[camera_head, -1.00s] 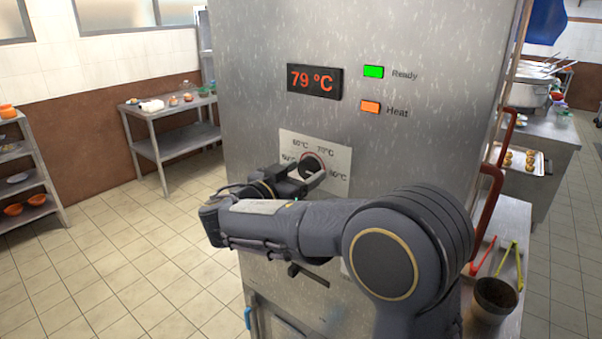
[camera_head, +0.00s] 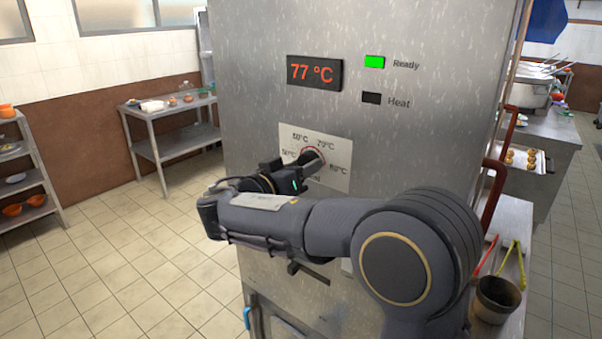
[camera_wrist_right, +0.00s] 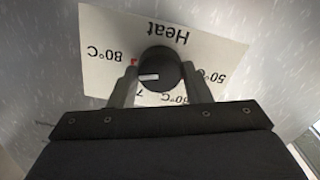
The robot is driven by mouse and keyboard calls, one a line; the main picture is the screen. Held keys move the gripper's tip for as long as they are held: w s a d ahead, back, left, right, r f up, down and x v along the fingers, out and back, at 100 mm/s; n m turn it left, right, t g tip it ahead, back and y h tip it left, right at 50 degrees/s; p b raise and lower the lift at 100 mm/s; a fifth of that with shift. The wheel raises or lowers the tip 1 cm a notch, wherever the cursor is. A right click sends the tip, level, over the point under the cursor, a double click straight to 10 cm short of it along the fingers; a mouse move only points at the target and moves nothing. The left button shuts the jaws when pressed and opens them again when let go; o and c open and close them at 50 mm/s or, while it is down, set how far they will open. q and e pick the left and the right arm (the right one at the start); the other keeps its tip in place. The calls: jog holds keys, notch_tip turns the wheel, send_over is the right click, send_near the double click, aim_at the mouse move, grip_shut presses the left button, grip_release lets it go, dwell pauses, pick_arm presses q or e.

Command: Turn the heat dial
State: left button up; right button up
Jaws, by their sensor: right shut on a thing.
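The heat dial is a round black knob (camera_wrist_right: 160,70) on a white scale plate (camera_head: 338,172) on the metal cabinet front. The plate bears temperature marks and, upside down in the right wrist view, the word Heat. My right gripper (camera_head: 297,168) is at the dial. In the right wrist view its fingers (camera_wrist_right: 160,88) are on either side of the knob and shut on it. A pale pointer mark shows on the knob. The display (camera_head: 314,72) reads 77 °C. The Ready lamp (camera_head: 375,62) is green; the Heat lamp (camera_head: 371,98) is dark. My left gripper is not seen.
A dark handle (camera_head: 308,273) sits below on the cabinet. A dark pot (camera_head: 497,295) and tongs (camera_head: 516,258) are on the right counter. The tiled floor at left is clear.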

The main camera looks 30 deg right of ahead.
jog(key=n, duration=0.7)
jog(key=shift+n, duration=0.7)
jog(key=o, duration=1)
jog(key=shift+a, duration=0.1)
jog(key=b+v, duration=0.1)
jog(key=v, duration=0.6)
jog(key=shift+s+a, duration=0.15)
jog(key=shift+a, duration=0.15)
